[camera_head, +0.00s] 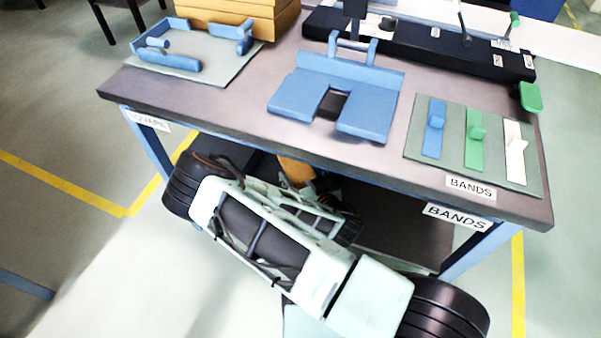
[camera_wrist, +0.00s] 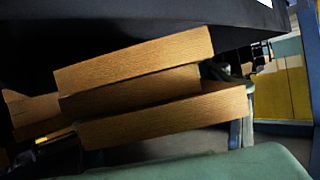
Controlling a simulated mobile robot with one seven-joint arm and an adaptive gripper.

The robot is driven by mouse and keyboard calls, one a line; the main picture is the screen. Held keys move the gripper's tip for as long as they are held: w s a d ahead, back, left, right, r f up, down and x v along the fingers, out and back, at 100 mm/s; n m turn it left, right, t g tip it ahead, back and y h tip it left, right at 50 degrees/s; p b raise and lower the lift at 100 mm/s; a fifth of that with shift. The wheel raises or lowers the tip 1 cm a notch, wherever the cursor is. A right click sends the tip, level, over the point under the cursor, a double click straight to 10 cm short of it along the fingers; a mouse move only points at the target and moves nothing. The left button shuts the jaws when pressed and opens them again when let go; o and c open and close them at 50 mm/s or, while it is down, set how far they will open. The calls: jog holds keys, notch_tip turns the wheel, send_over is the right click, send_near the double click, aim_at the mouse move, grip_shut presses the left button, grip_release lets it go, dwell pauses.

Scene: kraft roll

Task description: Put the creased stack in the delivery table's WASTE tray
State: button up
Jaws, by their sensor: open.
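Brown kraft-coloured slabs (camera_wrist: 140,65) lie one above another in the wrist view, close in front of the camera under a dark overhang. I cannot tell from here whether they are the creased stack, as no crease shows. A small tan patch (camera_head: 297,171) shows beneath the front edge of the table in the head view. My gripper (camera_wrist: 145,125) is open, low by the slabs; its fingers are dark and partly hidden, and I cannot tell whether they touch the slabs. No tray marked WASTE and no delivery table can be made out.
A dark-topped table (camera_head: 230,125) with BANDS labels stands over my arm. On it are a blue fixture (camera_head: 345,85), a board with blue, green and white bands (camera_head: 480,135), a blue-cornered plate (camera_head: 190,55) and yellow-brown stacked boards (camera_head: 245,12).

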jog(key=shift+f, duration=0.2)
jog(key=p+v, duration=0.1)
jog(key=v, duration=0.2)
jog(key=p+v, duration=0.1)
jog(key=v, duration=0.3)
jog(key=p+v, duration=0.1)
jog(key=v, duration=0.3)
jog(key=shift+w+a+r, duration=0.1)
jog(key=shift+a+r, duration=0.15)
jog(key=shift+r, duration=0.15)
